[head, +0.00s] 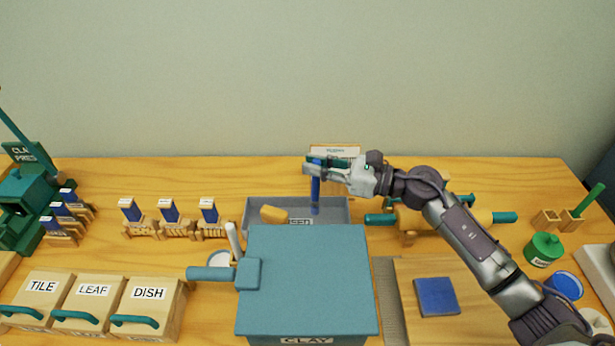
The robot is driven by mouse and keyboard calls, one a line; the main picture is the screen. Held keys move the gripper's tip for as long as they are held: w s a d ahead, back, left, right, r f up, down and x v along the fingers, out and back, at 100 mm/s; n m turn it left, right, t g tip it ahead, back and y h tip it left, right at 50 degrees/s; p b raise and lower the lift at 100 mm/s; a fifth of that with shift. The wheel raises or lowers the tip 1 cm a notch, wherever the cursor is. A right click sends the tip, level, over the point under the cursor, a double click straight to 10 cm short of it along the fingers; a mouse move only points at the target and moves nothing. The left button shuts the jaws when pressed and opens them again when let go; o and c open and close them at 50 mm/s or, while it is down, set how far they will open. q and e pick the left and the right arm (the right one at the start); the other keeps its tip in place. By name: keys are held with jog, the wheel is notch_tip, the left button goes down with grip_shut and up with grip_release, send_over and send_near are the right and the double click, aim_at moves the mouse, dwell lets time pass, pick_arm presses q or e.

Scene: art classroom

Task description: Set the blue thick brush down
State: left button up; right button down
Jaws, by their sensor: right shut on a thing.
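My right gripper (325,170) is shut on the blue thick brush (315,192), near the brush's upper end. The brush hangs upright, with its lower end over or inside the grey tray (258,231) at the back middle of the table. I cannot tell whether its lower end touches the tray floor. A yellow-orange piece (273,214) lies in the left part of the tray. A label on the tray's front wall is partly hidden by the teal clay box. My left gripper is not in view.
The teal clay box (308,270) stands right in front of the tray. A rolling pin (490,218) on a stand lies to the right. Small wooden racks with blue pieces (168,212) stand to the left. A blue slab (436,297) lies on a board at front right.

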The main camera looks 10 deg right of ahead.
aim_at(316, 189)
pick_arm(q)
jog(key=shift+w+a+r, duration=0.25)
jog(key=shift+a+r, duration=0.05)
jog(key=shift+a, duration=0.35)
pick_arm(e)
jog(key=f, duration=0.1)
jog(key=w+a+f, duration=0.1)
jog(key=f, duration=0.3)
jog(key=shift+w+a+f, duration=0.1)
jog(key=shift+w+a, duration=0.05)
jog(key=shift+w, duration=0.05)
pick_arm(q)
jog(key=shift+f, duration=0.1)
pick_arm(e)
jog(key=shift+f, duration=0.2)
jog(key=c, duration=1.1)
grip_release()
jog(key=shift+c, duration=0.2)
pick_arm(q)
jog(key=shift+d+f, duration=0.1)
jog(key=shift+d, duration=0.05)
pick_arm(e)
jog(key=shift+r, duration=0.1)
